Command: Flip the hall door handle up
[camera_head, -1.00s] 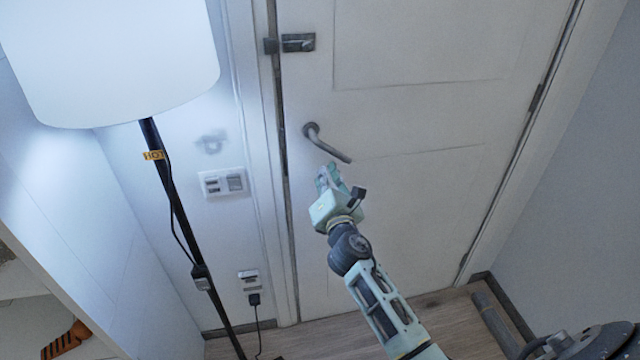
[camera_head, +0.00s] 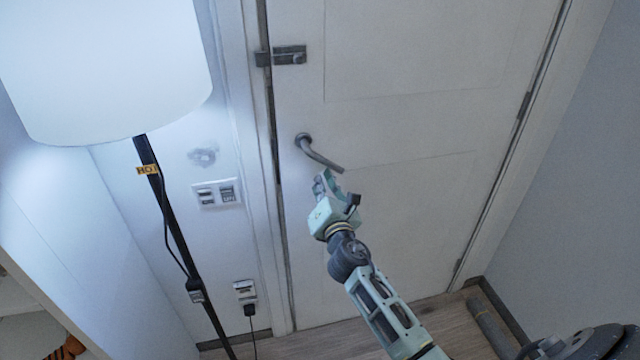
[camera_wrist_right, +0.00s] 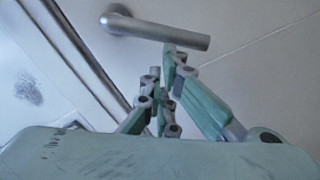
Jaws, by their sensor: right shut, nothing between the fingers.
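The grey lever handle (camera_head: 322,156) is on the white hall door (camera_head: 400,130), near the door's left edge. It slopes down to the right from its round mount. My right gripper (camera_head: 324,178) is just below the handle, with its fingers pointing up toward the lever. In the right wrist view the handle (camera_wrist_right: 160,30) runs across the top, and the shut, empty fingers (camera_wrist_right: 168,75) reach up to just under its free end. I cannot tell whether a fingertip touches it. My left gripper is not in view.
A floor lamp with a white shade (camera_head: 105,70) and black pole (camera_head: 175,225) stands at the left. A latch (camera_head: 289,55) is higher on the door. Wall switches (camera_head: 216,193) and a plugged socket (camera_head: 246,291) are left of the frame. A grey wall (camera_head: 580,170) bounds the right.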

